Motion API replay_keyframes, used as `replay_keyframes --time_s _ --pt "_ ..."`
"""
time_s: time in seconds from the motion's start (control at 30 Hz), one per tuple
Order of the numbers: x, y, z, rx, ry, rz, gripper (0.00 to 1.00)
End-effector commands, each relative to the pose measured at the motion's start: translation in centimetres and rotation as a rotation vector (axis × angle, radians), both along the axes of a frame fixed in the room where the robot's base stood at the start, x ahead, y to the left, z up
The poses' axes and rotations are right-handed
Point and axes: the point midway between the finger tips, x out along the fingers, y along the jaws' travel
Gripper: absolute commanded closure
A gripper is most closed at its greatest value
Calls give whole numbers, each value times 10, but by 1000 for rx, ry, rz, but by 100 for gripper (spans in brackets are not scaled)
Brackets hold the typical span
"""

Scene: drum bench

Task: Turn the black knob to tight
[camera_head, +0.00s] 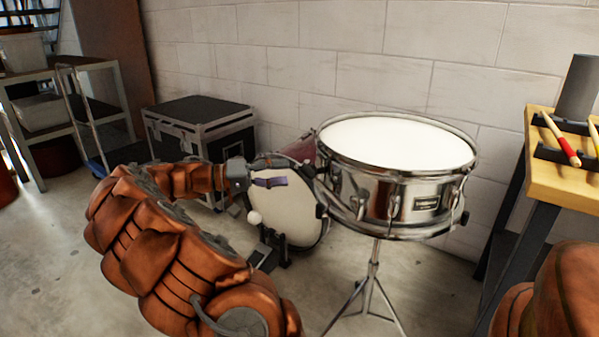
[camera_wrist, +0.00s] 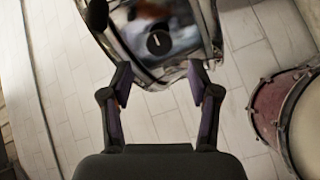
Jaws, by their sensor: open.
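The black knob (camera_wrist: 158,41) is a small round dial with a white pointer line on the shiny side of the snare drum. The line points roughly up in the wrist view. In the head view the snare drum (camera_head: 400,205) stands on its stand, and I cannot make out the knob there. My gripper (camera_wrist: 159,85) is open and empty, its two fingers apart below the knob in the wrist view. In the head view my gripper (camera_head: 285,181) is left of the drum, pointing toward its side. I cannot tell whether a finger touches the drum.
A bass drum (camera_head: 300,215) stands on the floor behind my arm. A black case (camera_head: 200,112) is against the wall. A wooden table (camera_head: 570,187) with drumsticks (camera_head: 562,142) is at the right. The drum stand's legs (camera_head: 370,295) spread on the floor.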

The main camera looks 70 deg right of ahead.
Motion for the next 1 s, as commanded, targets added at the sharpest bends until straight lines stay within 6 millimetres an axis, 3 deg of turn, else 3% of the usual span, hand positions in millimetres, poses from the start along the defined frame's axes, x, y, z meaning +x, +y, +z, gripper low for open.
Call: replay_keyframes --time_s 0.1,0.3,1.0 --pt "16 11 0 -1 -1 1 39" --pt "30 20 1 -1 0 -1 39" --pt "32 22 1 -1 -1 -2 39"
